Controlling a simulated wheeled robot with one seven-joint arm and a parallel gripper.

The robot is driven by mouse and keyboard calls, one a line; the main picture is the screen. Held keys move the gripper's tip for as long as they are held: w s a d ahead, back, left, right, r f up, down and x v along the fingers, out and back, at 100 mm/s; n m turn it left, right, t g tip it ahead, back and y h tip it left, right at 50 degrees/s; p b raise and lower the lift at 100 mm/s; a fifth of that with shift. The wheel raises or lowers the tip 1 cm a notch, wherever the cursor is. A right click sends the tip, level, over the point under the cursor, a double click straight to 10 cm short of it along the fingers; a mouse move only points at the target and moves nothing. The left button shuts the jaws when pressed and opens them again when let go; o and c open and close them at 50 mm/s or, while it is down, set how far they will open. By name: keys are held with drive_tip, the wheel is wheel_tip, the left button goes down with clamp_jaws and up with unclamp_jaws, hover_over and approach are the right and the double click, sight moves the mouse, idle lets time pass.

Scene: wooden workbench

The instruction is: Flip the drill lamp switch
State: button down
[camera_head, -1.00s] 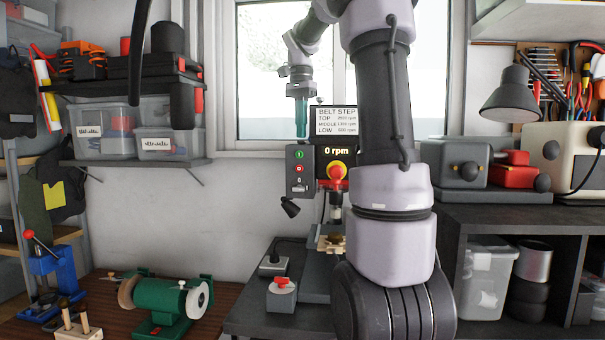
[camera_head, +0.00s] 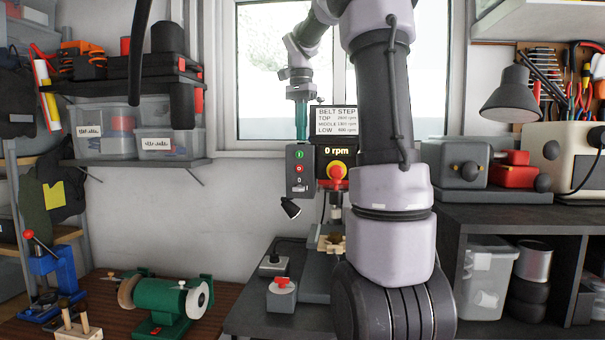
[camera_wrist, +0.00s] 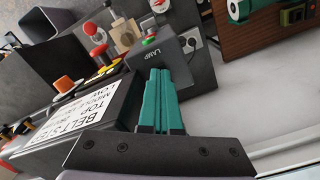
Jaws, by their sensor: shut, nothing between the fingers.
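The drill press's grey control box (camera_head: 300,170) faces me in the head view, with a green button, a red button and a small lamp switch (camera_head: 300,188) low on its front. The wrist view shows the box's grey face (camera_wrist: 172,62) marked LAMP. The small black drill lamp (camera_head: 290,208) hangs below the box, and its face looks bright white. My gripper (camera_head: 301,138) has its teal fingers pointing down at the top of the box. In the wrist view my gripper (camera_wrist: 160,72) is shut and empty, its tips by the LAMP lettering. I cannot tell whether they touch.
The belt-step sign (camera_head: 337,121) and the 0 rpm display (camera_head: 337,151) are just right of the box. A red emergency knob (camera_head: 337,171) is below the display. A green bench grinder (camera_head: 165,305) stands at lower left. Air left of the box is clear.

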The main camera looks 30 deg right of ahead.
drive_tip(key=shift+r, duration=3.25)
drive_tip(key=s+a+f+n+t+y, duration=0.1)
drive_tip(key=s+a+f+n+t, duration=0.2)
drive_tip(key=s+a+f, duration=0.3)
drive_tip(key=s+a+f+n+t+y, duration=0.1)
drive_tip(key=s+a+f+n+t, duration=0.3)
drive_tip(key=s+a+f, duration=0.3)
drive_tip(key=s+f+n, duration=0.1)
drive_tip(key=s+f, duration=0.2)
drive_tip(key=s, duration=0.3)
drive_tip(key=shift+s+a+n, duration=0.15)
drive_tip(key=shift+s+n, duration=0.15)
drive_tip(key=shift+s, duration=0.05)
